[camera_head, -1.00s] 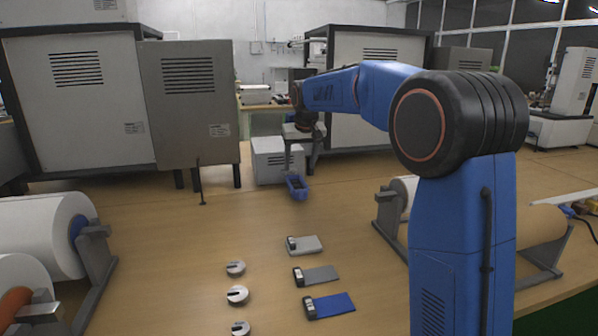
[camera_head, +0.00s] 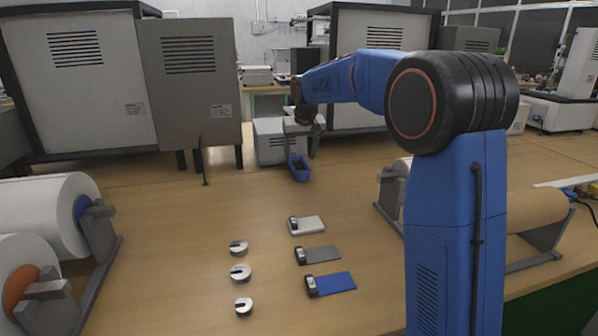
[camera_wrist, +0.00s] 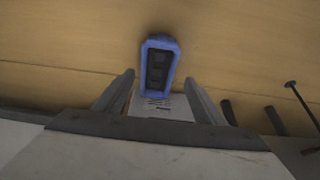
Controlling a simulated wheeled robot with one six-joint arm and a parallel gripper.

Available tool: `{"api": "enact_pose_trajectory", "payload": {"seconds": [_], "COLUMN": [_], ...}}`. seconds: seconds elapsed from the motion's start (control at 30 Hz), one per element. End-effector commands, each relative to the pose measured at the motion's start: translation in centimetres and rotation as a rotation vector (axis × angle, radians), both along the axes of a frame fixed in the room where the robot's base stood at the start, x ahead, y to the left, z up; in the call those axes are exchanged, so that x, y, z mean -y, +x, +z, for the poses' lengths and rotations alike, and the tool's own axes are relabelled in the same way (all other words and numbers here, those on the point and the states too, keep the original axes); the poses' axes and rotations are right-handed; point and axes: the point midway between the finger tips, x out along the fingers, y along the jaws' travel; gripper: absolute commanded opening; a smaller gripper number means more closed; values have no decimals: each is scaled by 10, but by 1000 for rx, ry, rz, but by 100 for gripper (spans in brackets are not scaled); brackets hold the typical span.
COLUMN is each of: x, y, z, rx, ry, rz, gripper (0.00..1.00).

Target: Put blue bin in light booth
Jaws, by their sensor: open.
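The blue bin (camera_head: 299,169) is small, narrow and open-topped. It stands on the table in front of a small vented grey box. My gripper (camera_head: 308,132) is above and just behind the bin in the head view, with its fingers hard to make out there. In the wrist view the blue bin (camera_wrist: 174,62) lies just beyond my open fingertips (camera_wrist: 163,80), roughly centred between them and apart from both. Its inside looks dark. I cannot tell for sure which box or cabinet is the light booth.
The small vented grey box (camera_head: 270,146) is close behind the bin. Large grey cabinets (camera_head: 190,90) stand at the back. A thin dark stand (camera_head: 204,168) is left of the bin. Metal discs (camera_head: 241,273) and sample cards (camera_head: 330,283) lie nearer; rolls (camera_head: 45,215) flank the table.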

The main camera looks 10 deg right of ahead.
Motion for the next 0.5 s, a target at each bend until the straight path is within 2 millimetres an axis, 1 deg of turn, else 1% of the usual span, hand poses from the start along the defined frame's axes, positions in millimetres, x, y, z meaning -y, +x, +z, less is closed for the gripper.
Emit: {"api": "enact_pose_trajectory", "payload": {"seconds": [0.1, 0.37, 0.5], "x": [0, 1, 4], "y": [4, 10, 19], "z": [-10, -21, -35], "rx": [0, -1, 0], "ry": [0, 0, 0], "rz": [0, 0, 0], "gripper": [64, 64, 64]}}
